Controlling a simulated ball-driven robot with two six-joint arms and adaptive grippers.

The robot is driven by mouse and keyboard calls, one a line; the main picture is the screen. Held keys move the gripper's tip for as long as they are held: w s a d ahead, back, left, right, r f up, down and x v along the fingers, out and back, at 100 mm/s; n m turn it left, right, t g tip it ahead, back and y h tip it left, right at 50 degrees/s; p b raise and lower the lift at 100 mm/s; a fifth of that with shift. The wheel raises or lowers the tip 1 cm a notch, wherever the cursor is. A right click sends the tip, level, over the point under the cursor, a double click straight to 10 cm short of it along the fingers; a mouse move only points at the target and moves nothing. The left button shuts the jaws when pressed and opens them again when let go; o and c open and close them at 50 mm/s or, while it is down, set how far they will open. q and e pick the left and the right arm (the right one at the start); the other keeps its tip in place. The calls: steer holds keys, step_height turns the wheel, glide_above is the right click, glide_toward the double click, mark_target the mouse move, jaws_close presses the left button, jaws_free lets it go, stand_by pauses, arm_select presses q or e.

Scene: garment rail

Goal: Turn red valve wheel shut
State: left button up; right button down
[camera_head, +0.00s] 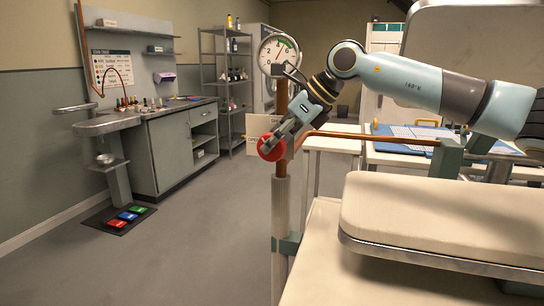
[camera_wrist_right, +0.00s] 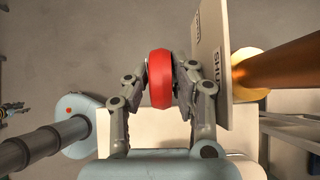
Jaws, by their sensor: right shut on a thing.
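The red valve wheel (camera_head: 271,147) sits on a copper pipe post (camera_head: 281,105) in the middle of the head view. My right gripper (camera_head: 268,141) comes in from the upper right and is shut on the wheel. In the right wrist view the wheel (camera_wrist_right: 160,78) is edge-on between the two fingers of my right gripper (camera_wrist_right: 162,85), one on each side of its rim. A pale plate with the word SHUT (camera_wrist_right: 213,65) stands close beside the right-hand finger. My left gripper is not seen in the head view.
A round gauge (camera_head: 279,54) tops the post. A copper pipe (camera_head: 370,136) runs right from it. A padded cream surface (camera_head: 440,215) fills the lower right.

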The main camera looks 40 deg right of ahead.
steer(key=shift+s+d+f+t, duration=0.15)
steer(key=shift+s+f+t, duration=0.05)
steer(key=shift+s+t, duration=0.1)
steer(key=t+y+p, duration=0.1)
steer(key=p, duration=0.1)
steer(key=t+y+p, duration=0.1)
steer(key=t+p, duration=0.1)
steer(key=p, duration=0.1)
steer(key=shift+r+t, duration=0.25)
steer(key=shift+t, duration=0.05)
steer(key=shift+f+t+y+p, duration=0.25)
steer(key=shift+t+y+p, duration=0.35)
steer(key=shift+t+p, duration=0.6)
steer(key=c, duration=1.1)
jaws_free()
steer(key=shift+c, duration=0.2)
steer(key=shift+f, duration=0.1)
